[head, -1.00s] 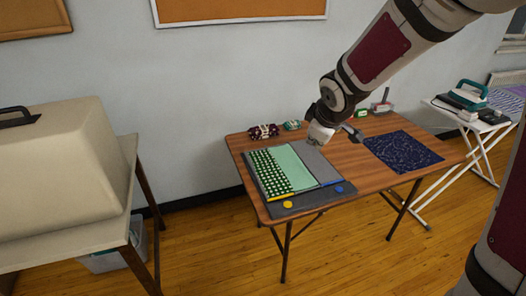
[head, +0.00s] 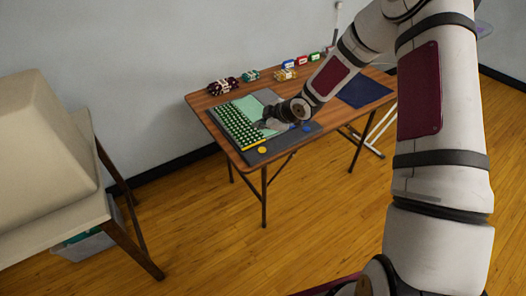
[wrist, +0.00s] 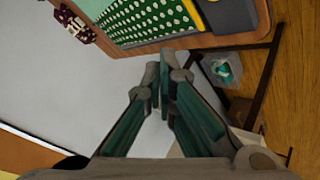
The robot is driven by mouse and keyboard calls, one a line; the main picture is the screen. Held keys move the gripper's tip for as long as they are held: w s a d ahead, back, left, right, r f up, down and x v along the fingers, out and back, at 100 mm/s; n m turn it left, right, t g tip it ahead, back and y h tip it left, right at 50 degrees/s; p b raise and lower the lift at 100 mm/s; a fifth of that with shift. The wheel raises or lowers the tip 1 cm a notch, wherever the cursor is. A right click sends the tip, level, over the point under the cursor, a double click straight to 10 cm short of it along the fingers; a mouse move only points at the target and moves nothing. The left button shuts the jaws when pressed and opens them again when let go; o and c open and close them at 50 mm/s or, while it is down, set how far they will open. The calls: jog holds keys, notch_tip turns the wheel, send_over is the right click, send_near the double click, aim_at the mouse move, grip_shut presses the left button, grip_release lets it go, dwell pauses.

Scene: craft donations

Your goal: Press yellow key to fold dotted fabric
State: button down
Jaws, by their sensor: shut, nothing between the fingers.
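The dotted fabric (head: 236,128), dark green with pale dots, lies flat on the left part of a grey folding board with a light green panel (head: 247,104). It also shows at the top of the wrist view (wrist: 150,18). A yellow strip edges its front. The round yellow key (head: 262,150) sits on the board's dark front edge, and a blue key (head: 307,129) sits to its right. My gripper (head: 264,123) is over the board, behind the yellow key and apart from it. In the wrist view its fingertips (wrist: 158,78) are together and empty.
The wooden table (head: 213,114) holds a dark red patterned bundle (head: 223,86), several small colored packs at the back, and dark blue fabric (head: 362,92) at right. A beige case (head: 40,140) stands on a left table; a grey bin (head: 85,242) is beneath it.

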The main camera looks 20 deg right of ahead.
aim_at(261, 151)
dwell(0.3)
jog(key=shift+f+b, duration=2.45)
jog(key=shift+f, duration=1.95)
jog(key=shift+f, duration=0.1)
jog(key=shift+f, duration=0.3)
